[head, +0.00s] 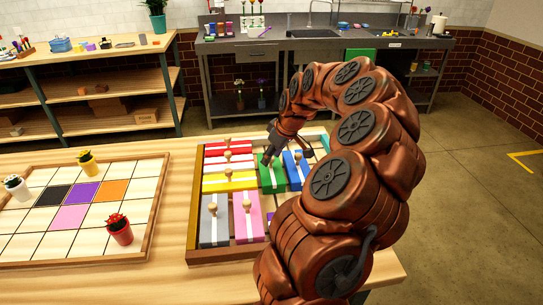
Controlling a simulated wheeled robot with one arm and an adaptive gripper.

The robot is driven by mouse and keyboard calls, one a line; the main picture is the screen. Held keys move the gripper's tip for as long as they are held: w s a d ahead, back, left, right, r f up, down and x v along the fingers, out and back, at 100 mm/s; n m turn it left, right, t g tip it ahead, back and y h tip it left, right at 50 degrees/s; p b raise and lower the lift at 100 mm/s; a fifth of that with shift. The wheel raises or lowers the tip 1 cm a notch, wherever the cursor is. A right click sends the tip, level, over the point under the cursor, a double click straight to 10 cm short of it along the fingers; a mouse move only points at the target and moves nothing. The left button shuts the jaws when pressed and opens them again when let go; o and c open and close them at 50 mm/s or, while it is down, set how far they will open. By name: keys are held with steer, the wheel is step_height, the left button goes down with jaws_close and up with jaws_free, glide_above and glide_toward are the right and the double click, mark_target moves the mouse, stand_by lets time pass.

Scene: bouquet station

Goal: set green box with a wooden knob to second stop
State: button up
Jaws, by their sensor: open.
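The green box (271,180) with a wooden knob (267,159) sits in the wooden tray (191,215), between a red and yellow group on its left and a blue box on its right. My gripper (273,150) is open, just above and beside the green box's knob at its far end. Whether the fingers touch the knob cannot be told from this view. My arm hides the tray's right side, and any stop marks are not clear.
Red, yellow (229,182), blue (295,172), grey (214,226) and pink (248,218) knobbed boxes crowd the tray. A grid board (151,213) with several small potted flowers lies to the left. A counter with a sink stands behind.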

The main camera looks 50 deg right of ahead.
steer(key=v, duration=1.1)
steer(key=shift+r, duration=0.4)
